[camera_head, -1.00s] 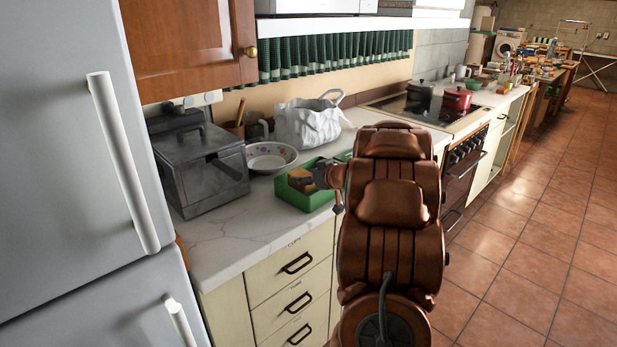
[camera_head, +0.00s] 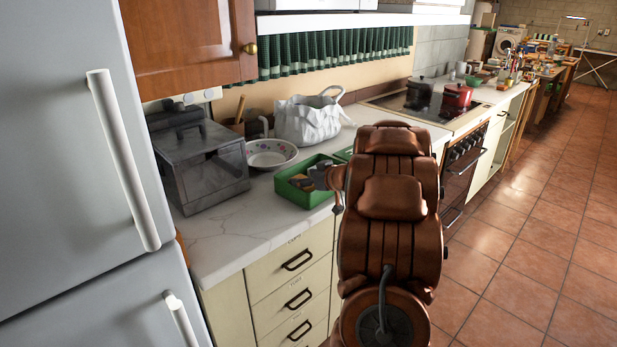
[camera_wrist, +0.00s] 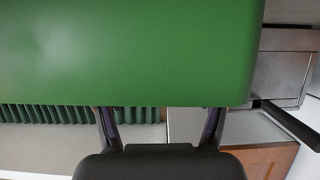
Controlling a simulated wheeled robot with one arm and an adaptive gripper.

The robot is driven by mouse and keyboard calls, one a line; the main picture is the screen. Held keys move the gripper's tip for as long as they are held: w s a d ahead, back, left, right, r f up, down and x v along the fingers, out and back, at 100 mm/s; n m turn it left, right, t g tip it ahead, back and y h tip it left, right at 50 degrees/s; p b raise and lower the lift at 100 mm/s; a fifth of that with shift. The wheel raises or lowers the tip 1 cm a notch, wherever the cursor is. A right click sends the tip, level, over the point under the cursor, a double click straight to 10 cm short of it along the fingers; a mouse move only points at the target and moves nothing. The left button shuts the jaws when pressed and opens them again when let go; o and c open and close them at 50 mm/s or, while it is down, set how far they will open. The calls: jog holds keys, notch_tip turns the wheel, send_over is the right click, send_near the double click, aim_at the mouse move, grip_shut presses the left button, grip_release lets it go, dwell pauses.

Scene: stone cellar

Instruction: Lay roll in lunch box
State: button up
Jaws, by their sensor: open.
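The green lunch box (camera_head: 307,203) stands open on the counter, left of my arm in the head view. A small brown roll (camera_head: 299,181) shows inside it, partly covered by my gripper. My gripper (camera_head: 317,176) is open, with its fingers at the box's opening. In the wrist view the green side of the box (camera_wrist: 130,50) fills the upper part. The two fingers of my gripper (camera_wrist: 160,112) stand wide apart there, and their tips are hidden behind the green edge. The roll does not show in the wrist view.
A patterned bowl (camera_head: 271,154), a white bag (camera_head: 308,121) and a grey metal appliance (camera_head: 205,172) stand close behind and left of the box. Another green piece (camera_head: 345,154) is partly hidden by my arm. The counter front-left (camera_head: 225,235) is clear.

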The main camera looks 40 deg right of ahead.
jog(key=shift+r, duration=0.25)
jog(key=v, duration=1.2)
jog(key=shift+r, duration=0.3)
